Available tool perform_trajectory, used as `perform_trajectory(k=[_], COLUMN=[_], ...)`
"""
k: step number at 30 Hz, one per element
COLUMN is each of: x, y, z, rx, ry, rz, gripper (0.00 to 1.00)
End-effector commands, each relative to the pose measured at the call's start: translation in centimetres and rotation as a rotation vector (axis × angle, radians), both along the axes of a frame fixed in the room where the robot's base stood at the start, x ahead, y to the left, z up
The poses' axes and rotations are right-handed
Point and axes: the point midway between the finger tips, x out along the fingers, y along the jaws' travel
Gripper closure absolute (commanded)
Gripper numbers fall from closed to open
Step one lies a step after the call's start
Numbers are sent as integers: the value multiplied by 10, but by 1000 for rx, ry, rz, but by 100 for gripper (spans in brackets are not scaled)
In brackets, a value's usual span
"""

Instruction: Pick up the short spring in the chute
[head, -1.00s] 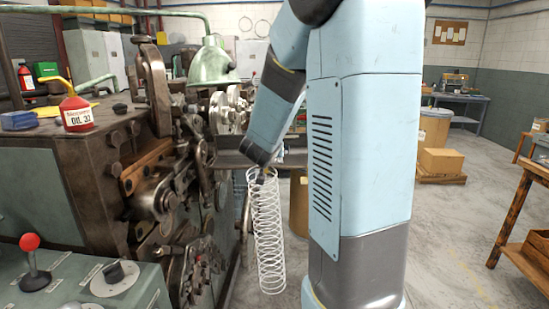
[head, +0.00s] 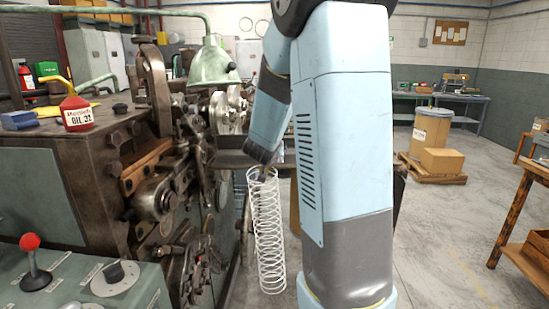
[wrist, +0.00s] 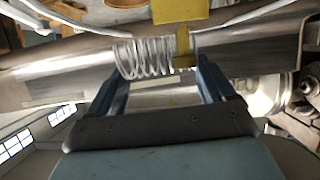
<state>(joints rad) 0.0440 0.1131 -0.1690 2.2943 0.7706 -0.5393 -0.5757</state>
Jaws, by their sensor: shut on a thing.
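In the head view my gripper (head: 262,163) is low at the grey chute (head: 230,160). Its fingertips are hard to make out there, and I cannot pick out the short spring in that view.
A long white spring (head: 268,235) hangs below my gripper in the head view. The coiling machine (head: 150,160) stands close on the left, with an oil bottle (head: 76,112) on top. A wooden table (head: 522,200) stands at right.

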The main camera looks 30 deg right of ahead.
Motion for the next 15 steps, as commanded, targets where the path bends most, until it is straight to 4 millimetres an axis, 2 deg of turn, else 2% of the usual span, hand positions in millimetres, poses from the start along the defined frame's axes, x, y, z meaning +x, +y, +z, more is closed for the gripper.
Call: perform_trajectory(k=[1,5,15], x=[0,0,0], y=[0,0,0], z=[0,0,5], rx=[0,0,0], ry=[0,0,-1], rz=[0,0,-1], gripper=[35,48,48])
